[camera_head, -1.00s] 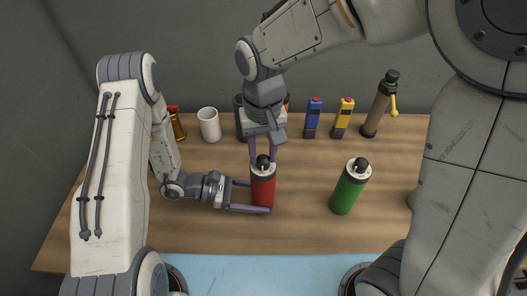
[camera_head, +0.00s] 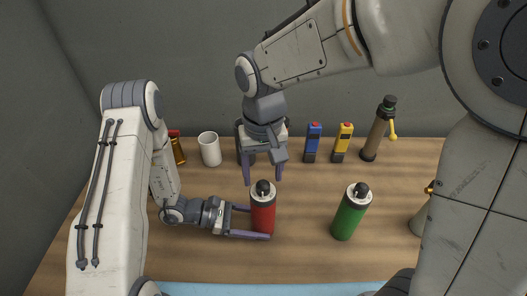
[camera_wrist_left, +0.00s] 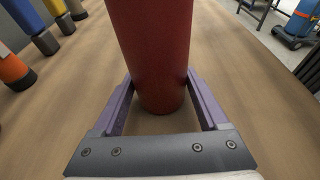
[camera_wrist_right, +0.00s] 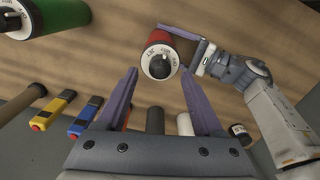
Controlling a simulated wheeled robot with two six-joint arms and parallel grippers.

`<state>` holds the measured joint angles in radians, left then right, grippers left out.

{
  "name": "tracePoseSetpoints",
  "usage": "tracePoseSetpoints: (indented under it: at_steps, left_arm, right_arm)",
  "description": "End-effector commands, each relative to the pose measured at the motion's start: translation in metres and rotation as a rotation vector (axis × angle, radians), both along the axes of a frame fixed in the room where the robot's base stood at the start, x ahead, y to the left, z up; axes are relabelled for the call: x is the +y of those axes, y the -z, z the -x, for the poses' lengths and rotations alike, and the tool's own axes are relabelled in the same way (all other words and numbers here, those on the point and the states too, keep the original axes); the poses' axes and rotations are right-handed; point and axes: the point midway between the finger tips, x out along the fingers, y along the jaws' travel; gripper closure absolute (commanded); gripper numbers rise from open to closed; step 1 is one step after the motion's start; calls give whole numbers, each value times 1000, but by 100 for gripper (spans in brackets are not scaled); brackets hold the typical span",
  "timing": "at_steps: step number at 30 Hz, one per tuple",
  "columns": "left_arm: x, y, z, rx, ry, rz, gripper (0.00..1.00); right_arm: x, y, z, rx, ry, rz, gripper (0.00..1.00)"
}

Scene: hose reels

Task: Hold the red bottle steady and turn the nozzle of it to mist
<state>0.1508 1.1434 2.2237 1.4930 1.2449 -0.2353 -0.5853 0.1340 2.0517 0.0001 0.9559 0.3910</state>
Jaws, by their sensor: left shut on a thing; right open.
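The red bottle (camera_head: 263,212) stands upright on the wooden table, with a white top and black nozzle knob (camera_head: 263,188). My left gripper (camera_head: 254,222) is shut around its body from the left; the left wrist view shows the red body (camera_wrist_left: 155,50) between both fingers. My right gripper (camera_head: 263,178) is open and empty, just behind and above the nozzle. In the right wrist view, the white dial with its black knob (camera_wrist_right: 160,62) lies beyond the open fingertips (camera_wrist_right: 160,75), apart from them. The dial lettering is small; I cannot tell the setting.
A green bottle (camera_head: 349,215) stands to the right. Behind are a white mug (camera_head: 209,149), a blue tool (camera_head: 312,143), a yellow tool (camera_head: 342,143) and a dark-topped cylinder (camera_head: 378,130). The table between the red and green bottles is clear.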

Motion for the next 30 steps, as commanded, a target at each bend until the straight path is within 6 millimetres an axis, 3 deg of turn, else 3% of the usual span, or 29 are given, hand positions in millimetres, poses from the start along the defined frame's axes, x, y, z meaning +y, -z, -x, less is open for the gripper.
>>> tracePoseSetpoints:
  at_steps: [6, 13, 18, 29, 30]
  left_arm:
    - [0, 0, 0, 0, 0, -1, 55]
    - [0, 0, 0, 0, 0, -1, 55]
    - [0, 0, 0, 0, 0, -1, 55]
    - [0, 0, 0, 0, 0, 0, 55]
    - [0, 0, 0, 0, 0, 0, 16]
  right_arm:
    - [1, -49, -1, -6, 0, -4, 31]
    - [0, -87, -1, -4, 0, -3, 31]
    - [0, -99, 0, -1, 0, -1, 31]
    - [0, -100, 0, 0, 0, 0, 31]
    - [0, -100, 0, 0, 0, 0, 31]
